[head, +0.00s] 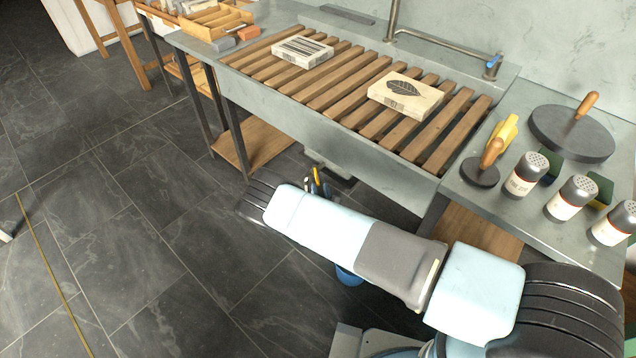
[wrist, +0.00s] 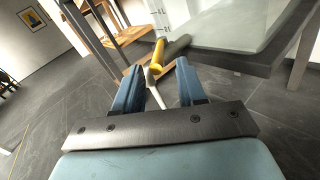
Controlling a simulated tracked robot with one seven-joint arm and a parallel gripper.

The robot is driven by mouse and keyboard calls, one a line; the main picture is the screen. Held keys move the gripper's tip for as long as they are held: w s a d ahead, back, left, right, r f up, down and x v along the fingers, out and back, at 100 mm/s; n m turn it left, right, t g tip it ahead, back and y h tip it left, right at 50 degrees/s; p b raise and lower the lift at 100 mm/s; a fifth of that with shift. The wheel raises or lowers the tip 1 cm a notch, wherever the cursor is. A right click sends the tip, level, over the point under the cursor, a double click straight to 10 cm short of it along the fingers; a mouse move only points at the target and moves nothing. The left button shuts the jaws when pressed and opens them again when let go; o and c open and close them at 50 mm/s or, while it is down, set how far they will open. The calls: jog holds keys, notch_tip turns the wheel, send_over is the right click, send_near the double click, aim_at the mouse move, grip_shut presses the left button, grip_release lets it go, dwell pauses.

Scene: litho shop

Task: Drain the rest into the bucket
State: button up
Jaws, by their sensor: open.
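My gripper (wrist: 158,72) is open, with its two blue fingers spread and pointing at the underside of the sink. A yellow handle (wrist: 159,50) on a pale, narrow stem shows between and just beyond the fingertips; I cannot tell whether they touch it. In the head view the yellow handle (head: 315,176) is a small patch below the sink's front wall, beside my gripper (head: 325,188). A blue rounded thing (head: 348,276), likely the bucket, is on the floor, mostly hidden behind my arm.
Two printing stones, one striped (head: 302,52) and one with a leaf (head: 405,95), lie on the slats. A tap (head: 440,50) stands behind. Shakers (head: 525,175) and a round levigator (head: 572,133) are on the right counter. Sink legs and a low wooden shelf (head: 262,150) flank the space underneath.

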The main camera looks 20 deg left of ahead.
jog(key=v, duration=0.7)
jog(key=shift+s+d, duration=0.15)
jog(key=shift+s, duration=0.15)
jog(key=shift+f, duration=0.1)
dwell(4.0)
